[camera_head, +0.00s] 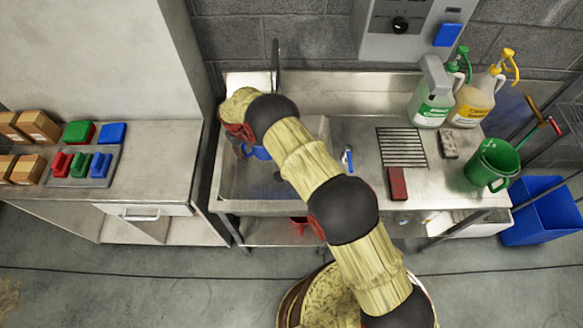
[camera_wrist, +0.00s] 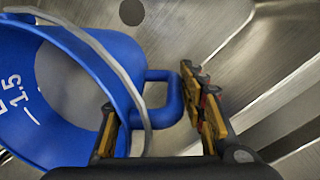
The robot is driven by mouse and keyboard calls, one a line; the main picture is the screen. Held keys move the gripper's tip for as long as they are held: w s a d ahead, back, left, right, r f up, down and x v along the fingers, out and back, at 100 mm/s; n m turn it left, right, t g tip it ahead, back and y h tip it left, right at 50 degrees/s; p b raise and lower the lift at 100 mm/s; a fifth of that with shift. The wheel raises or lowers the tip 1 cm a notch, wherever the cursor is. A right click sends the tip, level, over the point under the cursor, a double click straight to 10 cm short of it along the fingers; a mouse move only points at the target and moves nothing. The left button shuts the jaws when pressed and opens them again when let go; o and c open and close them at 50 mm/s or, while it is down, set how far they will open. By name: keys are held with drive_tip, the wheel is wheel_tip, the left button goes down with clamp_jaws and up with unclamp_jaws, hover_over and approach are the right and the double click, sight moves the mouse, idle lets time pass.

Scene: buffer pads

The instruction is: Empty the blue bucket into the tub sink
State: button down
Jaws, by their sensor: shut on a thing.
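The blue bucket (camera_wrist: 60,130) has white volume marks and a side handle. In the wrist view it fills the left, with its open mouth turned partly to the camera. I cannot tell whether liquid is inside. My gripper (camera_wrist: 150,95) is shut on the handle, with one finger on each side. In the head view only a small part of the bucket (camera_head: 260,153) shows under my arm, over the left part of the tub sink (camera_head: 232,182). The gripper is mostly hidden there. The sink's metal floor and round drain (camera_wrist: 131,12) show in the wrist view.
A tap (camera_head: 275,65) rises behind the sink. A counter with coloured blocks (camera_head: 90,160) stands left. A blue bin (camera_head: 535,215) stands right.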

drive_tip(key=shift+w+a+f+b, duration=0.1)
drive_tip(key=shift+w+f+b, duration=0.05)
drive_tip(key=shift+f+b, duration=1.05)
drive_tip(key=shift+w+f+b, duration=0.15)
drive_tip(key=shift+f+b, duration=0.9)
drive_tip(key=shift+f, duration=0.25)
